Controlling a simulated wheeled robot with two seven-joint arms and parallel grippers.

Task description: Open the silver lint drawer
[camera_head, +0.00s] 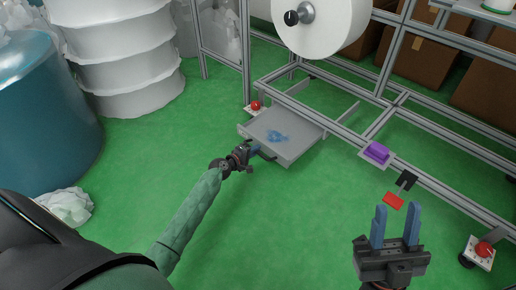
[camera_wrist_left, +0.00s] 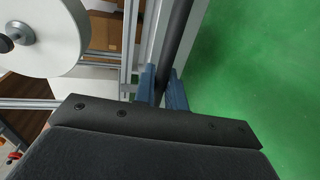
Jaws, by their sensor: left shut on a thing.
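The silver lint drawer (camera_head: 304,140) juts out from the lower part of the metal frame in the head view. It stands open, with a patch of blue lint (camera_head: 277,136) visible inside. My left gripper (camera_head: 254,150) is at the drawer's front, shut on its dark handle. In the left wrist view the dark handle bar (camera_wrist_left: 178,38) runs between the two blue fingers of my left gripper (camera_wrist_left: 162,88). My right gripper (camera_head: 397,222) is open and empty, at the lower right of the head view, apart from the drawer.
A large white roll (camera_head: 335,22) hangs above the drawer. A red button (camera_head: 256,105) sits beside the drawer, and a purple block (camera_head: 377,152) and another red button (camera_head: 484,249) are along the frame to the right. The green floor (camera_head: 150,150) in front is mostly clear.

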